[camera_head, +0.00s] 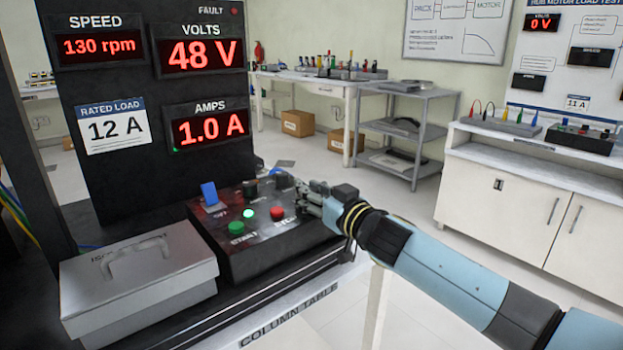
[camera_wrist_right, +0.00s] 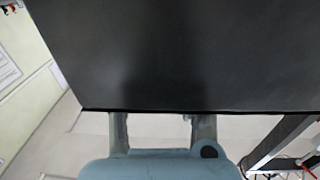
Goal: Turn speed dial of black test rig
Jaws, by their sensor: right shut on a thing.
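The black test rig (camera_head: 150,180) stands at the left, with a red SPEED display (camera_head: 100,45) reading 130 rpm. My right gripper (camera_head: 306,195) reaches in from the right at the box's far right corner. It is shut on the speed dial (camera_head: 285,182), which the fingers partly hide. In the right wrist view the fingers (camera_wrist_right: 161,130) go behind a dark panel edge, so their tips are hidden. My left gripper is not in view.
Other displays read 48 V and 1.0 A, beside a 12 A rated load label (camera_head: 113,124). A grey metal box (camera_head: 140,275) with a handle sits left of the control box. A grey shelf cart (camera_head: 405,130) and white cabinets (camera_head: 530,190) stand farther back, with open floor between.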

